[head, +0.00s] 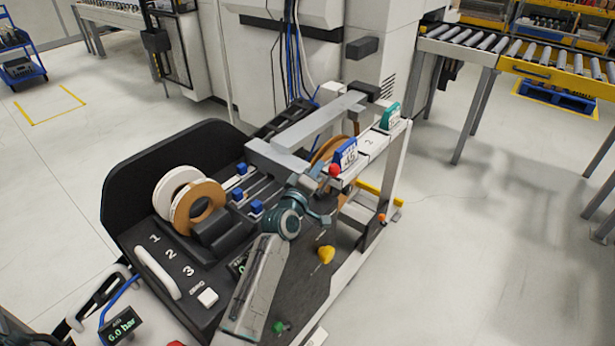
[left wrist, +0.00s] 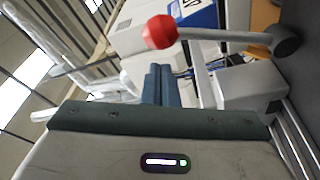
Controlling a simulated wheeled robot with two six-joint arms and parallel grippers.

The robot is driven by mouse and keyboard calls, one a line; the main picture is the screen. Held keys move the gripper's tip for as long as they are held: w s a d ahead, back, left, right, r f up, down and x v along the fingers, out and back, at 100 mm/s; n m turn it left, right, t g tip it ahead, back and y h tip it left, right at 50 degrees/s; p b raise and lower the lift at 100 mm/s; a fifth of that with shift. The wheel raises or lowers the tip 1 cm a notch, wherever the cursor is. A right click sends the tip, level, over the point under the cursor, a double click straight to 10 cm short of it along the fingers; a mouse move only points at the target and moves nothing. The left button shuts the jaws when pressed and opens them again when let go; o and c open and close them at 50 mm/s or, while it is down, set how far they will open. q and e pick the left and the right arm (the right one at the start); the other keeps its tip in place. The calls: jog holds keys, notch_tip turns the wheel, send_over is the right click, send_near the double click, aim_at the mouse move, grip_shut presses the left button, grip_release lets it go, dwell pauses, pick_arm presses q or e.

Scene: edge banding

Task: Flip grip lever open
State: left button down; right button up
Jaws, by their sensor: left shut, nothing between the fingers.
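The grip lever shows in the left wrist view as a grey rod (left wrist: 225,35) with a red ball knob (left wrist: 160,32) at one end and a dark round pivot (left wrist: 284,40) at the other. In the head view the red knob (head: 334,169) sits beside the blue numbered tag, and the rod is hard to make out. My left gripper (head: 318,171) is close to the knob, on its left in the head view. Its blue-grey fingers (left wrist: 162,82) are together and empty, with their tips just below the knob in the wrist view. I cannot tell whether they touch it. My right gripper is out of view.
A long grey beam (head: 320,120) spans the machine behind the gripper. A blue tag (head: 346,155) and a green tag (head: 390,116) stand on the white rail. Band rolls (head: 198,207) sit at left. A yellow knob (head: 326,254) stands on the dark deck. Floor at right is clear.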

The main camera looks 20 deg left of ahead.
aim_at(330, 173)
pick_arm(q)
jog(key=d, duration=0.1)
jog(key=m+b, duration=0.1)
jog(key=s+d+b, duration=0.1)
jog(key=shift+d+f+m, duration=0.35)
jog(key=shift+f+m, duration=0.05)
jog(key=shift+s+d+f, duration=0.1)
jog(key=shift+d, duration=0.1)
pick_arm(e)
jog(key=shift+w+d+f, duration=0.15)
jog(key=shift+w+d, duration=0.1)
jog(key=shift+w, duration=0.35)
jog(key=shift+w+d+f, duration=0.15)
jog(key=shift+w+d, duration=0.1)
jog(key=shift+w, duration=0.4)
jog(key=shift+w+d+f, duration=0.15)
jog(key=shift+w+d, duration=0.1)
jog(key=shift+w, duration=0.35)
pick_arm(q)
jog(key=shift+s+f, duration=0.1)
